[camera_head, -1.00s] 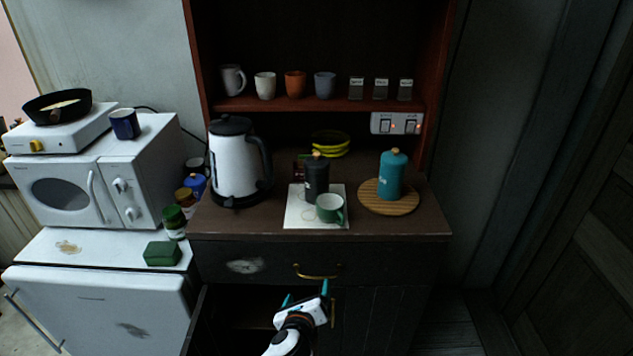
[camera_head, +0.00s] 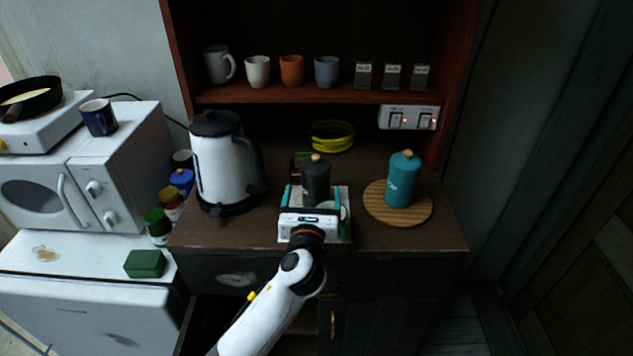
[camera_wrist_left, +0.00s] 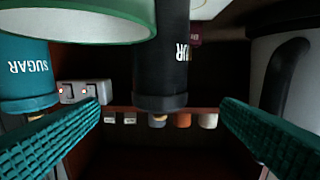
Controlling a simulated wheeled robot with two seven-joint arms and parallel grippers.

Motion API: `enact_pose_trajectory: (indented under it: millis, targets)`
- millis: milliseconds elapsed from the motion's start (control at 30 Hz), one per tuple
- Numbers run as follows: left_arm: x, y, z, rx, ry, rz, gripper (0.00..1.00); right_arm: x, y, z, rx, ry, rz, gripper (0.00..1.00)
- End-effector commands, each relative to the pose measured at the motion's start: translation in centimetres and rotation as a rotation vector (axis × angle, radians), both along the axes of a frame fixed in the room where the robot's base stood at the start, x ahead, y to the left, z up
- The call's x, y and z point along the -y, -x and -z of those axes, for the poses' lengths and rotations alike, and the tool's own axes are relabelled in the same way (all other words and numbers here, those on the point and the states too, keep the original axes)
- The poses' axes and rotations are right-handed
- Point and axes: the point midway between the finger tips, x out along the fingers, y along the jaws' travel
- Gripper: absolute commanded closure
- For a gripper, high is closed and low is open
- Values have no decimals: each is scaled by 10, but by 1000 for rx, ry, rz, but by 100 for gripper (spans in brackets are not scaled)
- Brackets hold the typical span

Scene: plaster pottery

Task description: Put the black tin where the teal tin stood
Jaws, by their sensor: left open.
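The teal tin (camera_head: 402,182), labelled SUGAR in the left wrist view (camera_wrist_left: 25,70), stands on a round wooden board (camera_head: 428,205) to the right. My left gripper (camera_head: 316,194) is open and empty at the front of the black tin, one finger to each side. In the wrist view the tin is between the teal fingers (camera_wrist_left: 160,108). My right gripper is not in view.
A green mug (camera_wrist_left: 80,18) is close to my left gripper, mostly hidden behind it in the head view. A white kettle (camera_head: 223,165) stands left, yellow bowls (camera_head: 332,136) behind. A shelf (camera_head: 300,97) with mugs and jars is above. Bare counter lies between mat and board.

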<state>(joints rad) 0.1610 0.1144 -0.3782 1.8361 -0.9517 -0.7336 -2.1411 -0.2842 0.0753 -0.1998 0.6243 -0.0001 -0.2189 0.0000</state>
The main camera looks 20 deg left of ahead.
Motion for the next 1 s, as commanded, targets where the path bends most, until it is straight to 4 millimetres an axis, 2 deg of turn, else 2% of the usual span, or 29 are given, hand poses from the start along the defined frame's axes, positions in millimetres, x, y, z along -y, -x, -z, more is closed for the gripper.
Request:
enact_pose_trajectory:
  millis: [100,233,467,600,733,1000]
  targets:
    - [-5,-22,-3,0,1,-1,13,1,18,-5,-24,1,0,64]
    - [-9,-38,-1,-1,1,-1,13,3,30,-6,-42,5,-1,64]
    - [-12,-53,-2,-1,2,-1,13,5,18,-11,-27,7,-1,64]
    - [-16,-73,-5,0,3,-1,13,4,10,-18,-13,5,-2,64]
    - [-20,-88,-3,0,2,0,13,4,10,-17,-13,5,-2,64]
    - [-21,-94,-2,-1,2,0,13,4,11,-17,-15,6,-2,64]
